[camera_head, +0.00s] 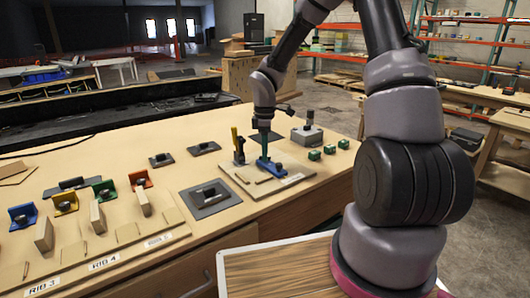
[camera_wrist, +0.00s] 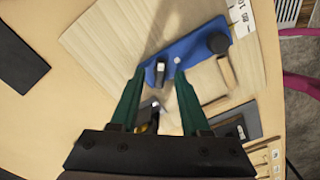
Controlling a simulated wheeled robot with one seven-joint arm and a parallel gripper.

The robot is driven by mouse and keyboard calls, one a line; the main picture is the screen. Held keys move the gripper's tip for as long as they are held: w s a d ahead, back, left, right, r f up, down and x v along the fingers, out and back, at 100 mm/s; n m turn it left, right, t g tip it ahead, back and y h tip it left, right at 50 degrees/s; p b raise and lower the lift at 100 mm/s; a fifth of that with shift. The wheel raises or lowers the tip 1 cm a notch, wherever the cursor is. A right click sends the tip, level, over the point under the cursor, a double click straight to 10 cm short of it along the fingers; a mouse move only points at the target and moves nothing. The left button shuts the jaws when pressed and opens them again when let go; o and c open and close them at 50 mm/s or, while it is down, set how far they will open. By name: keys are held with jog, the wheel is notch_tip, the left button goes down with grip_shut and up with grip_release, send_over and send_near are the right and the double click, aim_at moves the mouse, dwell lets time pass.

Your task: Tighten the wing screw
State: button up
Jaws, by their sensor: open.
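The blue fixture (camera_head: 269,168) is fixed on a light wooden board (camera_head: 241,177); it also shows in the wrist view (camera_wrist: 200,48). My gripper (camera_wrist: 160,74) is open, pointing down, with one green finger on each side of this piece in the wrist view. Whether the fingertips are level with it or still above it is unclear. In the head view my gripper (camera_head: 264,150) is right over the blue fixture and hides the screw.
A yellow-and-black upright clamp (camera_head: 238,148) stands close left of my gripper. A round black knob (camera_wrist: 217,42) sits on the fixture's far end. Green blocks (camera_head: 314,155) and a grey box (camera_head: 307,135) lie to the right. Coloured brackets (camera_head: 104,190) fill the left bench.

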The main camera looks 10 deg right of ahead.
jog(key=shift+f, duration=0.2)
jog(key=shift+c, duration=0.3)
grip_shut()
jog(key=shift+m, duration=0.4)
jog(key=m, duration=0.4)
jog(key=shift+w+r+m, duration=0.1)
jog(key=shift+m, duration=2.7)
